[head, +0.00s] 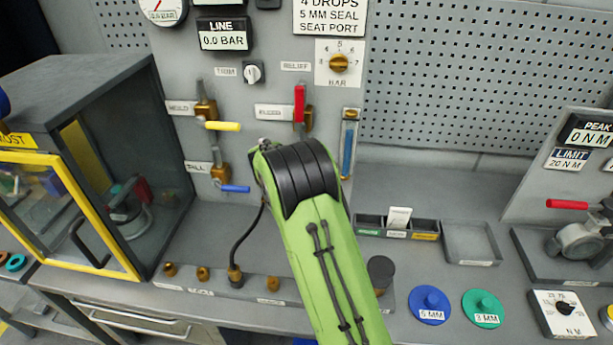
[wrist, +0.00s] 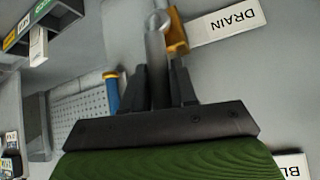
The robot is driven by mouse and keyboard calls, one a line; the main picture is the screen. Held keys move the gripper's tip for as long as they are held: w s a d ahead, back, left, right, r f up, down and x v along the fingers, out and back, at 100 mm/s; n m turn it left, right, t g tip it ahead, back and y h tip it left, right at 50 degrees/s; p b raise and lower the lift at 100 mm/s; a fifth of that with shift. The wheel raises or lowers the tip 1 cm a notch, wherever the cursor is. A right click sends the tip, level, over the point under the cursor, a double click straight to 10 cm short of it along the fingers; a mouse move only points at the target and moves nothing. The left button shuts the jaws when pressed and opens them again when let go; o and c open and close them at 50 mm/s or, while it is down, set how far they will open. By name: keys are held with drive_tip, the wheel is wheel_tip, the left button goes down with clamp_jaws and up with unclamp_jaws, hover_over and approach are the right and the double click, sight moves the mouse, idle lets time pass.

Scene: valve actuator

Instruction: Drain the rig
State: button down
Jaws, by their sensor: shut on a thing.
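The drain valve shows in the wrist view by its DRAIN label (wrist: 228,22), with a brass body (wrist: 176,32) and a grey metal handle (wrist: 155,45). My gripper (wrist: 158,85) is shut on that handle, its dark fingers on either side. In the head view my green arm hides the drain valve and my gripper. On the rig panel, the red bleed lever (head: 300,104) points up. The yellow hold handle (head: 222,126) and blue fill handle (head: 235,189) lie sideways to the right. The line display (head: 223,40) reads 0.0 BAR.
A sight tube (head: 348,150) stands right of the bleed valve. A black hose (head: 249,238) hangs left of my arm to brass fittings on the bench. A small parts tray (head: 370,224) and blue and green discs (head: 430,304) lie right. A yellow-framed cabinet (head: 75,165) stands left.

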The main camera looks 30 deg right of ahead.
drive_tip(key=shift+w+a+f, duration=0.1)
drive_tip(key=shift+a, duration=0.15)
idle(0.4)
drive_tip(key=c, duration=1)
unclamp_jaws()
drive_tip(key=b+v, duration=0.1)
drive_tip(key=v, duration=1.4)
drive_tip(key=shift+a, duration=0.4)
